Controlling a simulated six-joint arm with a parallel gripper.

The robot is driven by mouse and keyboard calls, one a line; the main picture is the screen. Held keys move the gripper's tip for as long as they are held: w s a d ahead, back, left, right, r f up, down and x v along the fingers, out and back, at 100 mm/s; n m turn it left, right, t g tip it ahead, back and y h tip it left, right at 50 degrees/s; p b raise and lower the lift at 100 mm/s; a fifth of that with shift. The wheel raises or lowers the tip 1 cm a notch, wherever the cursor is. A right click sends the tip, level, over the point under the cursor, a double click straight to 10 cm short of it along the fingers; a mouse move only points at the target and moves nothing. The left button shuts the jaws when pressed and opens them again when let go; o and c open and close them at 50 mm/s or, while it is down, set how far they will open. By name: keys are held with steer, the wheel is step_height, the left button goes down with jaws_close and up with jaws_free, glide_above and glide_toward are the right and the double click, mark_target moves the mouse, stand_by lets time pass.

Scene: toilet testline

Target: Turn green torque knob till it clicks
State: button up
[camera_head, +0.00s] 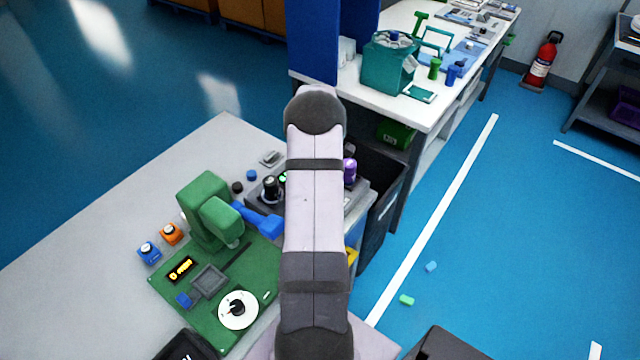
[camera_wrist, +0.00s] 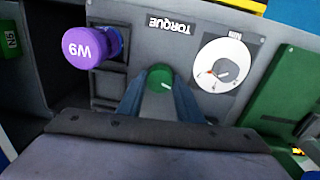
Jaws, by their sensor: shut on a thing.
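The green torque knob (camera_wrist: 158,77) stands on a grey panel (camera_wrist: 140,20) in the wrist view, below the upside-down TORQUE label (camera_wrist: 170,25). A pale line marks its face. My gripper (camera_wrist: 158,88) has one finger on each side of the knob and is shut on it. A white round dial (camera_wrist: 221,66) with a needle sits to the right of the label. In the head view my arm hides the gripper and most of the grey panel (camera_head: 358,188), so I cannot make out the knob there.
A purple knob (camera_wrist: 92,48) sticks out left of my gripper; it also shows in the head view (camera_head: 349,171). A green board (camera_wrist: 285,105) lies right of the panel. The head view shows a green press (camera_head: 205,205) and a black bin (camera_head: 385,165) near the panel.

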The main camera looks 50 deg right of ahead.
steer(key=m+b, duration=0.1)
steer(key=m, duration=0.4)
steer(key=m+b, duration=0.1)
steer(key=m, duration=0.5)
steer(key=shift+w, duration=0.1)
steer(key=shift+r, duration=0.1)
stand_by(0.4)
steer(key=o, duration=1)
steer(key=shift+o, duration=0.2)
steer(key=shift+w+r+b, duration=0.1)
steer(key=shift+r+b, duration=0.95)
steer(key=shift+r, duration=2.6)
